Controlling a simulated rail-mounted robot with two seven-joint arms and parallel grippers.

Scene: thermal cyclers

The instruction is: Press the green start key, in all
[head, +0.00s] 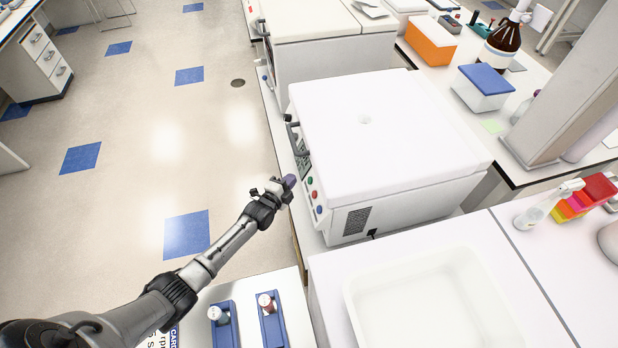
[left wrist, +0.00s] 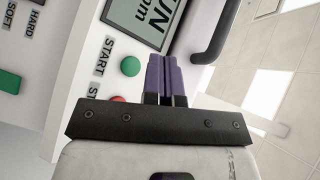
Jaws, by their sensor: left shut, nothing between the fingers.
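The white thermal cycler (head: 385,135) has a control panel on its left-hand face. In the left wrist view the small round green start key (left wrist: 130,66) sits beside the printed word START. A red key (left wrist: 118,99) is below it, partly hidden by my gripper. My left gripper (head: 290,181) is shut and empty, its purple fingers close together in front of the panel. In the left wrist view its fingertips (left wrist: 161,60) appear just right of the green key and below the display (left wrist: 142,18). I cannot tell whether they touch the panel. My right gripper is not in view.
A dark handle (left wrist: 212,35) sticks out to the right of the panel. A second machine (head: 325,45) stands behind the cycler. A white tray (head: 352,300) and blue racks (head: 282,328) with capped vials are in front. Open floor (head: 140,130) lies left.

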